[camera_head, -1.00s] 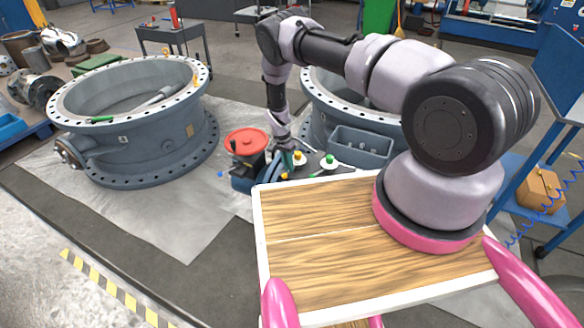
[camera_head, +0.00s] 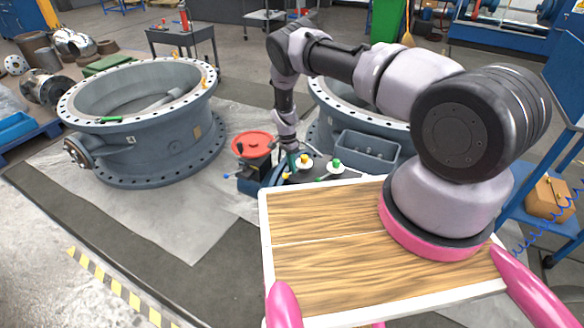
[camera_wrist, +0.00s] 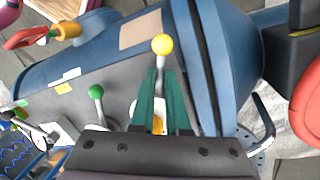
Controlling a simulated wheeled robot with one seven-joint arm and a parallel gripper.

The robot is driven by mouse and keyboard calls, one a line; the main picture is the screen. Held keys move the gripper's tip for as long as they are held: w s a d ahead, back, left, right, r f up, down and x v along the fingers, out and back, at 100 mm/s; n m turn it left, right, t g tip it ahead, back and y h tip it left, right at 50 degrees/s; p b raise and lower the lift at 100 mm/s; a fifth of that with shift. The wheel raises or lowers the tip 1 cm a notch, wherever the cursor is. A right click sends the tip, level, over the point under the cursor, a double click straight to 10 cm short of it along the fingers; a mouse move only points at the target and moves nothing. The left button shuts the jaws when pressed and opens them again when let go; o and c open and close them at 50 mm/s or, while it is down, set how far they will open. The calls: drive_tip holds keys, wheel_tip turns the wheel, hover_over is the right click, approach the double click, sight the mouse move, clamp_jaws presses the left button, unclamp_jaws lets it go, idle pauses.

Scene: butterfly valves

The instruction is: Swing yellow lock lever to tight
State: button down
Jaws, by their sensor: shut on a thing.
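The yellow lock lever ends in a yellow ball knob (camera_wrist: 162,44) on a thin grey shaft in the wrist view. My gripper (camera_wrist: 158,72) has green fingers, closed around the shaft just below the knob. A yellow hub (camera_wrist: 157,125) shows between the fingers, partly hidden by them. In the head view my gripper (camera_head: 290,168) reaches down to the valve unit, beside the yellow hub (camera_head: 308,158) on its white disc. The lever is small and partly hidden there. Its angle against any tight mark cannot be read.
A second lever with a green knob (camera_wrist: 96,91) stands left of the fingers. A red round cap (camera_head: 253,143) tops a dark part beside the levers. A grey tray (camera_head: 368,148) sits behind right. Large flanged valve bodies (camera_head: 140,125) stand around on sheeting.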

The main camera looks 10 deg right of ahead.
drive_tip(key=c, duration=0.9)
unclamp_jaws()
drive_tip(key=shift+r, duration=0.1)
drive_tip(key=r, duration=0.3)
drive_tip(key=w+r, duration=0.1)
drive_tip(key=r, duration=0.3)
drive_tip(key=w+a+r, duration=0.1)
drive_tip(key=r, duration=0.2)
drive_tip(key=shift+r, duration=0.25)
